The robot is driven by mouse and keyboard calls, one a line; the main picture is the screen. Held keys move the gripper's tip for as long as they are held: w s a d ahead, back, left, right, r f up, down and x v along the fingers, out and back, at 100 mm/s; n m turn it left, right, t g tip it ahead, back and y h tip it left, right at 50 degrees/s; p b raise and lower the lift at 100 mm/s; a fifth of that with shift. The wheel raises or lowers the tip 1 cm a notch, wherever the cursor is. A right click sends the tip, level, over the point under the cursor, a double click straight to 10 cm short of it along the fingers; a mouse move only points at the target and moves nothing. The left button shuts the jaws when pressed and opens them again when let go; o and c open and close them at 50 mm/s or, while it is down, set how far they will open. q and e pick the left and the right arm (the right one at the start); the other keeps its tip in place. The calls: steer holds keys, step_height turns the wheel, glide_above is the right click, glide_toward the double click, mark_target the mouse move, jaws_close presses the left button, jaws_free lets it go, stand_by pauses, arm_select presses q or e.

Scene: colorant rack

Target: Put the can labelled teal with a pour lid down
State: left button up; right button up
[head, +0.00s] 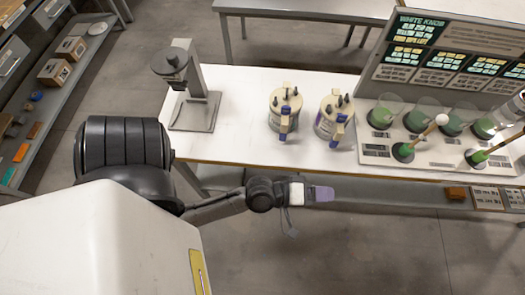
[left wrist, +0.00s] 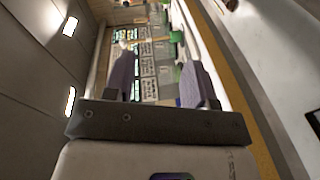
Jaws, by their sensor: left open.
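Two cream cans with lids and purple parts stand upright on the white table (head: 235,85): a left can (head: 284,110) and a right can (head: 332,119). Their labels are too small to read, so I cannot tell which is teal. My left gripper (head: 322,194) is in front of the table's near edge, below and apart from both cans. In the left wrist view its two purple fingers (left wrist: 160,75) are spread with nothing held between them. No right gripper can be made out.
A grey stand (head: 198,105) is at the table's left end. On the right are a display board (head: 445,55) and a tray with several green-bottomed clear cups (head: 382,112). A small brown block (head: 457,193) lies on the lower ledge. Shelves (head: 60,90) stand far left.

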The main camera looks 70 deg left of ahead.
arm_select(q)
steer(key=s+a+f+m+g+y, duration=0.2)
steer(key=s+f+m+g, duration=0.2)
steer(key=s+m+g, duration=0.2)
steer(key=s+a+f+m+g+y, duration=0.2)
steer(key=s+f+m+g, duration=0.2)
steer(key=s+m+g, duration=0.2)
steer(key=s+m, duration=0.2)
steer(key=s, duration=0.1)
steer(key=shift+a+f+g, duration=0.15)
steer(key=shift+a+g, duration=0.1)
steer(key=shift+g, duration=0.05)
